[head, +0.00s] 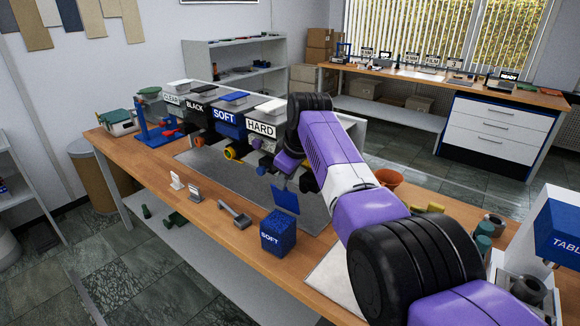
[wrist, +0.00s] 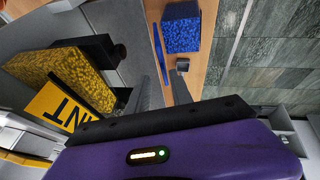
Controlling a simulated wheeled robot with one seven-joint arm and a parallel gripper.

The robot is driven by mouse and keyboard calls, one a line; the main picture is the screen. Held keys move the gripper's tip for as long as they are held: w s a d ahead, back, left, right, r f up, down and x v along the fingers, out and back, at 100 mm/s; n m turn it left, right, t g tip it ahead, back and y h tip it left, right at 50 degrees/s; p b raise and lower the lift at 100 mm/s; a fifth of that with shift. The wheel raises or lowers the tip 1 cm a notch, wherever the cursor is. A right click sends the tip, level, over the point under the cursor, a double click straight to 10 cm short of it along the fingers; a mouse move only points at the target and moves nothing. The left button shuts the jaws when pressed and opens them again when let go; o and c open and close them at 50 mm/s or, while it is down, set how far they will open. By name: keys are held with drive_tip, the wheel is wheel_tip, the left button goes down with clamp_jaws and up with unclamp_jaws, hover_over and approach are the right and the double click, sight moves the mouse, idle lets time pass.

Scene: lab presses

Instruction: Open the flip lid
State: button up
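A blue speckled box labelled SOFT (head: 278,237) stands near the table's front edge. It also shows in the wrist view (wrist: 181,32). A thin blue panel (head: 286,199) stands just behind it and looks like a raised lid; I cannot see a hinge. In the wrist view the panel is an edge-on strip (wrist: 159,48). My gripper (head: 289,180) is above and behind the box, close to the panel. In the wrist view its two grey fingers (wrist: 159,72) are apart, with no object clearly clamped between them. Whether one touches the panel is unclear.
Labelled hoppers, including SOFT (head: 226,121) and HARD (head: 261,127), line the back of the table. A yellow speckled hopper (wrist: 65,72) is close to my gripper. A grey scoop (head: 236,215) lies left of the box. My arm hides the table's middle right.

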drive_tip(key=b+v, duration=0.1)
drive_tip(key=v, duration=0.5)
drive_tip(key=shift+s, duration=0.15)
